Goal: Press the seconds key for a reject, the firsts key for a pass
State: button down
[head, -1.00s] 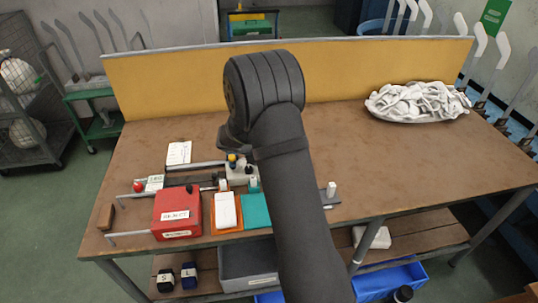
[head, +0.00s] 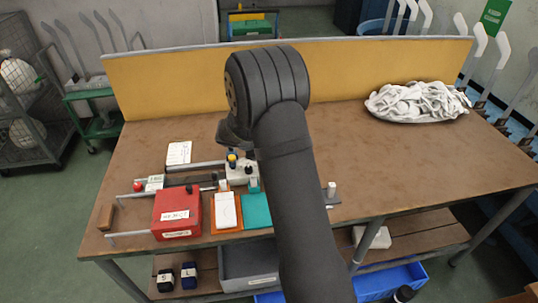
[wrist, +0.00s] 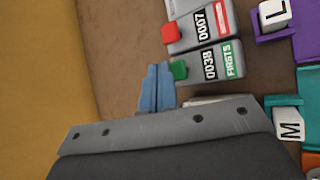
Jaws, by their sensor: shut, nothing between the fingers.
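In the wrist view, my gripper (wrist: 157,68) has its blue fingers closed together, with nothing between them. The green key (wrist: 180,69) is just right of the fingertips, at the end of the counter reading 0038 and marked FIRSTS (wrist: 235,62). I cannot tell whether finger and key touch. The red key (wrist: 168,33) is farther up, at the end of the counter reading 0007 (wrist: 205,22) with a red strip.
A red box (head: 178,209) stands beside an orange board (head: 213,228) and a teal board (head: 256,212). A white sock pile (head: 418,102) lies at the back right. A yellow panel (head: 170,85) edges the table's back. The table's right half is mostly bare.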

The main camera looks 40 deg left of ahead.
jog(key=shift+r, duration=0.1)
jog(key=shift+r, duration=2.4)
notch_tip(320, 180, up, 4)
jog(key=shift+f, duration=0.1)
